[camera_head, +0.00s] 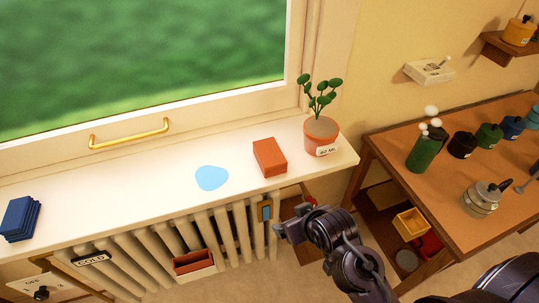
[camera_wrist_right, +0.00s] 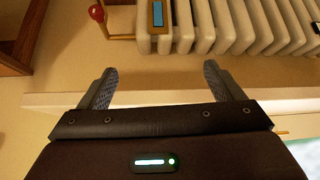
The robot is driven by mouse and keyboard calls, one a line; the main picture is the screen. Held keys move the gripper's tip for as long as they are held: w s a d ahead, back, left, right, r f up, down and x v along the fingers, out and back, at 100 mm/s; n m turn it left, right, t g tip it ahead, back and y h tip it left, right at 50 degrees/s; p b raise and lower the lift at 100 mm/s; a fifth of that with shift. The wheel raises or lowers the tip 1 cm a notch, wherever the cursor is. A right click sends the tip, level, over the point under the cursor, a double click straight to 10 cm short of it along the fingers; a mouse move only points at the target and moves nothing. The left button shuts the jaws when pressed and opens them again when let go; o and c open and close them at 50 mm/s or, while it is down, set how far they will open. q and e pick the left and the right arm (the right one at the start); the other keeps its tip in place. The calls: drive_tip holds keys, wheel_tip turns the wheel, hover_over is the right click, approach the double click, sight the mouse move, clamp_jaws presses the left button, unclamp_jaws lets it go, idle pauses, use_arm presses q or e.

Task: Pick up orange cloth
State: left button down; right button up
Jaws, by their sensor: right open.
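The orange cloth (camera_head: 270,157) looks like a folded, block-shaped orange-red bundle. It lies on the white windowsill (camera_head: 120,192), left of the potted plant, in the head view. My right arm comes in from the lower right, and its hand is below and in front of the sill, apart from the cloth. In the right wrist view my right gripper (camera_wrist_right: 160,70) has its two fingers spread wide with nothing between them. The cloth does not show in that view. My left gripper is not in view.
A potted plant (camera_head: 320,135) stands right of the cloth. A light blue patch (camera_head: 211,178) and a dark blue folded stack (camera_head: 20,218) lie to the left. A radiator (camera_head: 150,254) is below the sill. A wooden table (camera_head: 450,190) with several items stands right.

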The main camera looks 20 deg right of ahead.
sight(270, 153)
drive_tip(key=w+r+t, duration=0.1)
drive_tip(key=w+t, duration=0.1)
drive_tip(key=w, duration=0.1)
drive_tip(key=w+r+t, duration=0.1)
drive_tip(key=w+t, duration=0.2)
drive_tip(key=w, duration=0.1)
drive_tip(key=w+a+r+m+t, duration=0.1)
drive_tip(key=w+t, duration=0.2)
drive_tip(key=shift+w, duration=0.4)
drive_tip(key=shift+w+r+t, duration=0.6)
drive_tip(key=shift+r+t, duration=0.15)
drive_tip(key=shift+t, duration=0.55)
drive_tip(key=w+p, duration=0.2)
drive_tip(key=w, duration=0.4)
drive_tip(key=shift+w+d+f+p, duration=0.1)
drive_tip(key=shift+w+d+p, duration=0.05)
drive_tip(key=shift+w+p, duration=0.2)
drive_tip(key=shift+w+f, duration=0.15)
drive_tip(key=shift+w, duration=0.35)
drive_tip(key=c, duration=1.1)
